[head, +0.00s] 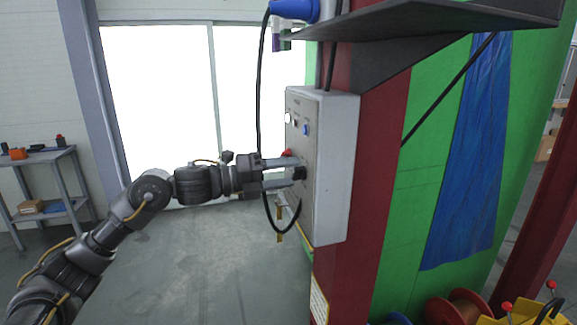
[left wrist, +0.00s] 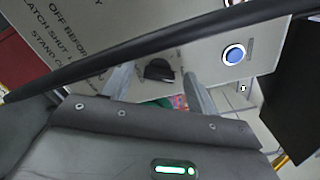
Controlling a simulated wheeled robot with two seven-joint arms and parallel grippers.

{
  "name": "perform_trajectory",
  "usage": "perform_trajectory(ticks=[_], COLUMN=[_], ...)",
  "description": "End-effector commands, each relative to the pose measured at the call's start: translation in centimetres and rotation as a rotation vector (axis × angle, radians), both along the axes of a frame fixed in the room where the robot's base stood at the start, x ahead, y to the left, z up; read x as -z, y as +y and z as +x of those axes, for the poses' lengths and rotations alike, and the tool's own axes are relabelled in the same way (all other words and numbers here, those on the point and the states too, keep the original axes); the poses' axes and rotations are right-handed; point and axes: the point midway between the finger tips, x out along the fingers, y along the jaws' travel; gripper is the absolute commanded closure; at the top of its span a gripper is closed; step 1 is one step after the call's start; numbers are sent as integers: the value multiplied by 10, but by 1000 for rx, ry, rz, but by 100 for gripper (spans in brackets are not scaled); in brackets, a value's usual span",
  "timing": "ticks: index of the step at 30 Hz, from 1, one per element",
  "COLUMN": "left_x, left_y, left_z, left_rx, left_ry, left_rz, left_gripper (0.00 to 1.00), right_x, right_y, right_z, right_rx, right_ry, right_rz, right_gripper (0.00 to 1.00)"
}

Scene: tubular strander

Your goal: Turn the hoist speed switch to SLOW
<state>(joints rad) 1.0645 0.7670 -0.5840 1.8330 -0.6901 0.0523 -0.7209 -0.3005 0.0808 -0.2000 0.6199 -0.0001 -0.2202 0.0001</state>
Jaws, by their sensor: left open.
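A grey control box (head: 329,170) is mounted on a red column, its panel facing left towards my arm. A black rotary knob (head: 299,173) is low on the panel; it also shows in the left wrist view (left wrist: 159,70). I cannot read SLOW or any position mark, nor tell which of the panel's controls is the hoist speed switch. My left gripper (head: 297,167) is open at the panel. In the left wrist view its fingers (left wrist: 158,77) are on either side of the black knob; whether they touch it is unclear. My right gripper is not in view.
A blue button (left wrist: 233,54) sits beside the knob, and a red control (head: 288,153) is close to the upper finger. A black cable (head: 259,100) hangs near the box and crosses the wrist view. A dark shelf (head: 420,17) juts out above.

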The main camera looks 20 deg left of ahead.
Motion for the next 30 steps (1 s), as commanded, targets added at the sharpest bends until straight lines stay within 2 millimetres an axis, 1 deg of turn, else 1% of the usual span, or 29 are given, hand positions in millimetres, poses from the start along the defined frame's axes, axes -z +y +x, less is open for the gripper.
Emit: perform_trajectory(ticks=[1, 4, 12, 13, 23, 30], left_x=[-2, -1, 0, 0, 0, 0], left_y=[-4, -8, -9, -9, -9, -9], left_z=[2, 5, 6, 6, 6, 6], left_rx=[0, 1, -1, -1, -1, -1], left_ry=[0, -1, -1, -1, -1, 17], left_rz=[-1, 0, 0, 0, 0, -10], left_gripper=[42, 42, 42, 43, 86, 86], right_x=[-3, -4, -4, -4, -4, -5], right_y=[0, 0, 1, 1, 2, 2], right_z=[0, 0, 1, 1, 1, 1], right_rx=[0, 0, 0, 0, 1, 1], right_ry=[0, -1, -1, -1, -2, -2], right_rz=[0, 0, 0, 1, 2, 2], right_gripper=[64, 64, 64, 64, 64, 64])
